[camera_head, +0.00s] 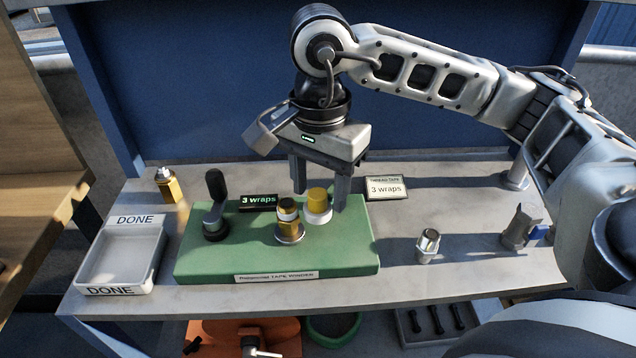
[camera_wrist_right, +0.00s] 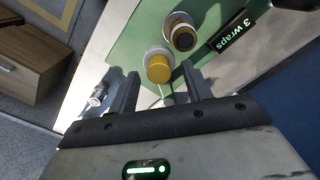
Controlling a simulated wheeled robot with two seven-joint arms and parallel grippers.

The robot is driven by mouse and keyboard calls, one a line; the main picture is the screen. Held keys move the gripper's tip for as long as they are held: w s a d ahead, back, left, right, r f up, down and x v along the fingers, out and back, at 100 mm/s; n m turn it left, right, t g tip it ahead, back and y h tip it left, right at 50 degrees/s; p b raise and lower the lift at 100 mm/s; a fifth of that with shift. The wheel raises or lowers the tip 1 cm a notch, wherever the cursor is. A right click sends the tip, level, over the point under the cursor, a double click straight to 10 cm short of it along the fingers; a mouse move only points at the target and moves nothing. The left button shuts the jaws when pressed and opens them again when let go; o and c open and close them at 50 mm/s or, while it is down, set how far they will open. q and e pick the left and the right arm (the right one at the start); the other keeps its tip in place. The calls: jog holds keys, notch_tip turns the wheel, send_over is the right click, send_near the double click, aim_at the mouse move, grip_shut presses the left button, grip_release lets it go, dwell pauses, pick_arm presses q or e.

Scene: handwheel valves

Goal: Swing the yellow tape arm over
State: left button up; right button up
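The green tape winder board (camera_head: 340,262) lies on the grey bench. On it a yellow cap (camera_head: 317,198) sits on a white disc, beside a fitting with a gold-brown top (camera_head: 288,208) on a metal washer. My right gripper (camera_head: 319,200) points down with open fingers, one to each side of the yellow cap. In the right wrist view the yellow cap (camera_wrist_right: 158,69) shows between and just beyond the fingertips, with a gap on both sides. A thin pale strip runs from it toward the gripper. My left gripper is not in view.
A black-handled crank (camera_head: 216,205) and a "3 wraps" display (camera_head: 258,202) stand on the board. A white DONE tray (camera_head: 122,258) is at left, with a brass fitting (camera_head: 168,184) behind. Metal fittings (camera_head: 428,244) stand at right. A "3 wraps" card (camera_head: 387,188) lies behind the board.

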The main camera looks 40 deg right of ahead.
jog(key=shift+r+p, duration=1.75)
jog(key=shift+r, duration=1.35)
pick_arm(q)
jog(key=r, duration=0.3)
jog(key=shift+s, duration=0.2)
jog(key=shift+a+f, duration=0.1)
jog(key=p, duration=0.2)
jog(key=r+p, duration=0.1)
jog(key=p, duration=0.1)
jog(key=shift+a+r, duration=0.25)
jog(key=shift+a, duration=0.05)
pick_arm(e)
notch_tip(320, 180, up, 16)
